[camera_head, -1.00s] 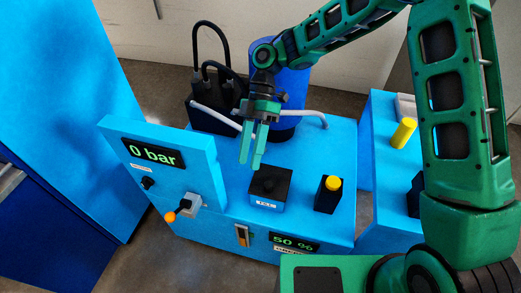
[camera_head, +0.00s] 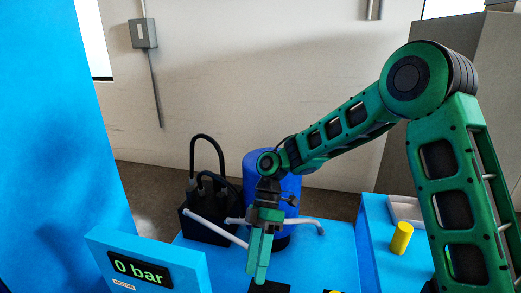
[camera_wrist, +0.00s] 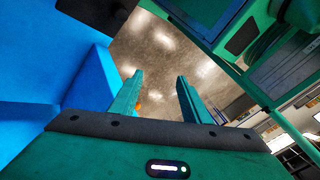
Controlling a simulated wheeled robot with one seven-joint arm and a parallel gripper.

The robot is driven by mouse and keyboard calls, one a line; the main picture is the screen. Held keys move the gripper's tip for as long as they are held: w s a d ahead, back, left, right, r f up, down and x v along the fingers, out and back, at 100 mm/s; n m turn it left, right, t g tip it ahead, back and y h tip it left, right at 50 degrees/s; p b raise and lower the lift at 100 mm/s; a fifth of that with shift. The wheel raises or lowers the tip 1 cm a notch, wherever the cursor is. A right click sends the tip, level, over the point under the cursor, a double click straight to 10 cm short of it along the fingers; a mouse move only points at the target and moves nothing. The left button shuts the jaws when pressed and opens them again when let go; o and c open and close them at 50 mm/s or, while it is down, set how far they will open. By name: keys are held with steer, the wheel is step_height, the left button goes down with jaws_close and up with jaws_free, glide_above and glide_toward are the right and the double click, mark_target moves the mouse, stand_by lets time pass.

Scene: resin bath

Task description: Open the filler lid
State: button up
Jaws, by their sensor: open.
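The black filler lid (camera_head: 270,287) shows only as a dark strip at the bottom edge of the head view; the rest of it is cut off. My gripper (camera_head: 257,279) hangs fingers-down over the blue machine top, its tips beside the lid in the picture. I cannot tell how high above it they are. In the wrist view my gripper (camera_wrist: 160,77) has its fingers apart with nothing between them. The lid cannot be made out in that view, which shows floor and blue surfaces.
The "0 bar" panel (camera_head: 140,268) stands at the left front. Behind my gripper are a blue drum (camera_head: 287,190), a black unit with cables (camera_head: 203,222) and grey pipes (camera_head: 217,229). A yellow cylinder (camera_head: 401,239) stands on the right-hand blue cabinet (camera_head: 378,262).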

steer(key=d+r+m+t, duration=0.2)
steer(key=d+r+m, duration=0.2)
steer(key=d+m, duration=0.55)
steer(key=d+r+m+t, duration=0.3)
steer(key=d+r+m, duration=0.1)
steer(key=d, duration=1.1)
steer(key=s+d+r+m+t+h, duration=0.2)
steer(key=s+d+r+m+t, duration=0.1)
steer(key=s+d+m, duration=1.35)
steer(key=w+a+f+n, duration=0.3)
steer(key=w+a+n, duration=0.1)
steer(key=w+a, duration=0.35)
steer(key=w+a+f+n, duration=0.3)
steer(key=w+a+n, duration=0.25)
steer(key=w, duration=0.35)
steer(key=a+f+n, duration=0.2)
steer(key=a+f, duration=0.2)
steer(key=a, duration=0.5)
steer(key=a+f+n, duration=0.1)
steer(key=a+f, duration=0.3)
steer(key=a, duration=0.4)
steer(key=a+f+n, duration=0.2)
steer(key=a+f, duration=0.2)
steer(key=a, duration=0.5)
steer(key=f, duration=0.9)
steer(key=shift+w+d+f, duration=0.1)
steer(key=shift+w+f, duration=0.25)
steer(key=shift+w, duration=0.05)
